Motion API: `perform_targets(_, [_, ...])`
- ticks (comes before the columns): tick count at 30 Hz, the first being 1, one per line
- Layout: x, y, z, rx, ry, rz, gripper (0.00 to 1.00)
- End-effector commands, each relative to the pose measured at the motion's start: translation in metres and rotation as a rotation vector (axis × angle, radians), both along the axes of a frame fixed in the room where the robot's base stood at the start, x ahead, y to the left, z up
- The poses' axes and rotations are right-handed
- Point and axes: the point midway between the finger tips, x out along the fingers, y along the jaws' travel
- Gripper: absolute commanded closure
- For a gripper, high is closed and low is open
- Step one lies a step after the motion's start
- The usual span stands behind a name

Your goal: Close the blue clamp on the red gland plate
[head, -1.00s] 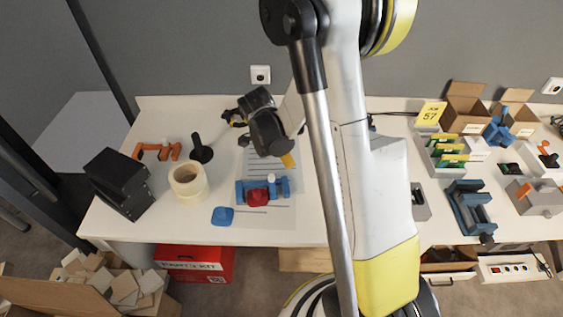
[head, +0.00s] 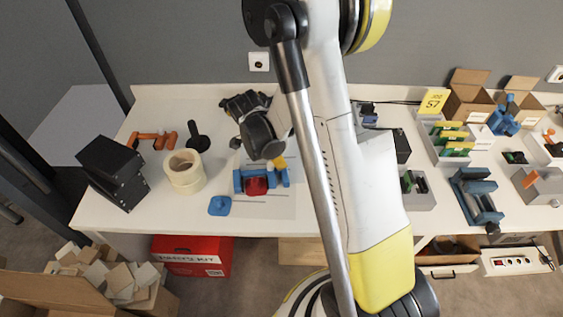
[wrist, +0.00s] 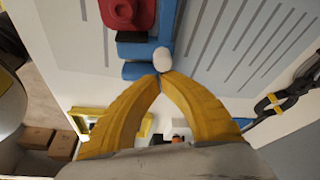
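The blue clamp (head: 239,181) lies on a printed sheet on the bench, with the red gland plate (head: 256,186) at its middle. In the wrist view the red plate (wrist: 126,12) is at the top, beside the blue clamp body (wrist: 134,49) and a white rounded knob (wrist: 162,59). My gripper (head: 279,164) is over the clamp's right end. In the wrist view my gripper's yellow fingers (wrist: 160,76) meet at their tips, right at the clamp's near end, below the white knob. I see nothing clearly held; whether the tips touch the clamp is unclear.
A blue piece (head: 219,205) lies left of the clamp near the bench's front edge. Tape rolls (head: 184,172), a black upright tool (head: 197,138), an orange clamp (head: 152,140) and a black box (head: 114,170) stand further left. Another blue vise (head: 474,198) is at right.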

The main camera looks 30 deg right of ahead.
Motion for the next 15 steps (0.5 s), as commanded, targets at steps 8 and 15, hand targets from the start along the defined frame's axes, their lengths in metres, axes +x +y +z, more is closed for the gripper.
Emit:
perform_targets(8, [0.0041,0.0131,-0.0001,0.0,0.0,0.001,1.0])
perform_targets(15, [0.0043,0.0094,-0.0002,0.0,0.0,0.0,1.0])
